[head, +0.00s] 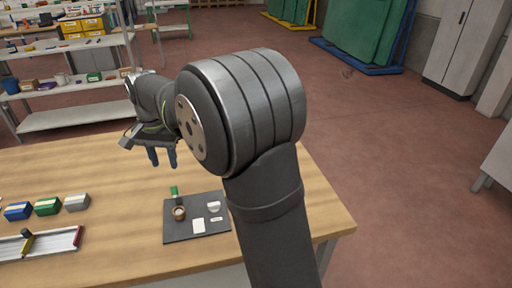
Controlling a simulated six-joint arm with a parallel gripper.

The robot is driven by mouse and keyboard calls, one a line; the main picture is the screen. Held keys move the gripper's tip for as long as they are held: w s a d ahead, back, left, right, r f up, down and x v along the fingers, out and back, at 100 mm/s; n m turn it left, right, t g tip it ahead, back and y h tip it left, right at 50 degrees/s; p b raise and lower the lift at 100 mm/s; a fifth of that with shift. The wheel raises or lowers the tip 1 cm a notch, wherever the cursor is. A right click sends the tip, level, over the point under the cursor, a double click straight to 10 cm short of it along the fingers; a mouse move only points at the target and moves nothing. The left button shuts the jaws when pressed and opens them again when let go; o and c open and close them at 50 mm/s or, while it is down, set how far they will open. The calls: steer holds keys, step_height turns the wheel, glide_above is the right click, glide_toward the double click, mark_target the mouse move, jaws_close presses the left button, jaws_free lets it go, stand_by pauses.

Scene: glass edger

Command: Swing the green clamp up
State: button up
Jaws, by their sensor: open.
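A small upright green piece (174,191), which looks like the green clamp, stands at the back left of a dark plate (183,232) on the wooden table. A brown ring-shaped part (179,213) with a pale centre sits just in front of it. The clamp is too small to make out its hinge or exact angle. My gripper (163,161) points down with its two blue fingers apart and nothing between them. In the picture it is above and slightly left of the green piece, and clear of it.
White pieces (199,226) lie on the plate's right part. Blue, green and grey blocks (47,206) stand at the left, behind a pale rail (50,242) with red ends. Shelves (70,78) stand behind. The table between blocks and plate is clear.

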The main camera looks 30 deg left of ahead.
steer(key=w+d+r+m, duration=0.2)
steer(key=w+d+m, duration=0.45)
steer(key=d, duration=0.35)
steer(key=w+d+r+m, duration=0.1)
steer(key=w+d+m, duration=0.55)
steer(key=d, duration=0.25)
step_height(320, 180, down, 10)
step_height(320, 180, up, 10)
steer(key=d, duration=0.2)
steer(key=shift+w, duration=0.3)
steer(key=shift+c, duration=0.2)
